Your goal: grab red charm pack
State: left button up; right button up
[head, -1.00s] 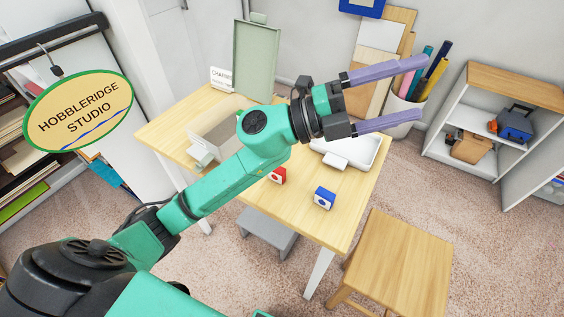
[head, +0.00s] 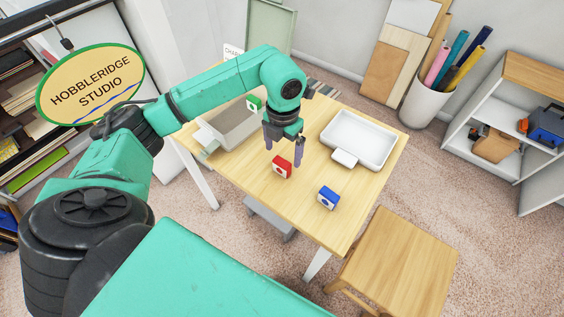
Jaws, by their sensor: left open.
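The red charm pack (head: 282,167), a small red block with a white label face, stands on the wooden table (head: 300,205). A blue pack (head: 328,197) stands to the right and nearer. A green pack (head: 254,103) shows by the grey bin, partly behind my arm. My right gripper is not in view.
A white tray (head: 384,137) lies at the table's right. A grey open bin (head: 226,132) is at the left, with a green upright panel (head: 268,27) behind. A wooden stool (head: 405,262) stands near the table's front right. The tabletop around the blue pack is clear.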

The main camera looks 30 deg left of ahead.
aim_at(283, 161)
pick_arm(q)
notch_tip(283, 161, down, 4)
jog(key=shift+s+f+p, duration=0.1)
jog(key=shift+f+p, duration=0.05)
jog(key=shift+p, duration=0.9)
jog(key=shift+f, duration=0.3)
jog(key=c, duration=1.4)
jog(key=shift+r, duration=0.15)
